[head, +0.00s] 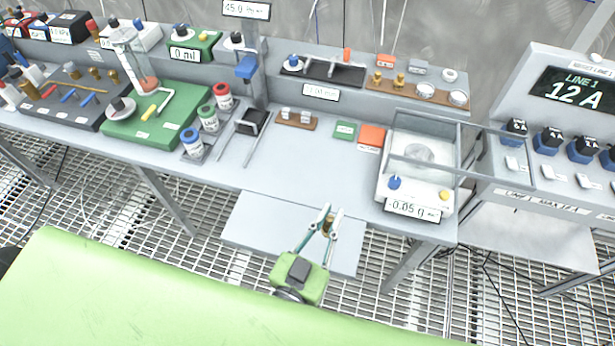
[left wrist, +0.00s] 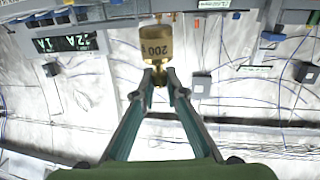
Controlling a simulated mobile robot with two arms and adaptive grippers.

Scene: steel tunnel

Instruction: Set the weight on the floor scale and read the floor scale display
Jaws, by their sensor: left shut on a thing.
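My left gripper (head: 327,212) is shut on a brass weight (head: 329,226). In the left wrist view the weight (left wrist: 157,45) is marked 200, and the fingertips (left wrist: 158,78) close on its narrow knob. In the head view the gripper is over a pale grey plate (head: 252,222) at the front edge of the bench. I cannot tell if this plate is the floor scale. No display in view is clearly the floor scale's. My right gripper is not in view.
A glass-walled balance (head: 388,188) with a display (head: 412,209) stands on the bench at the right. A green tray (head: 165,128) with a glass cylinder is at the left. A LINE 1 panel (head: 573,91) reads 12 A. The bench middle (head: 290,172) is clear.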

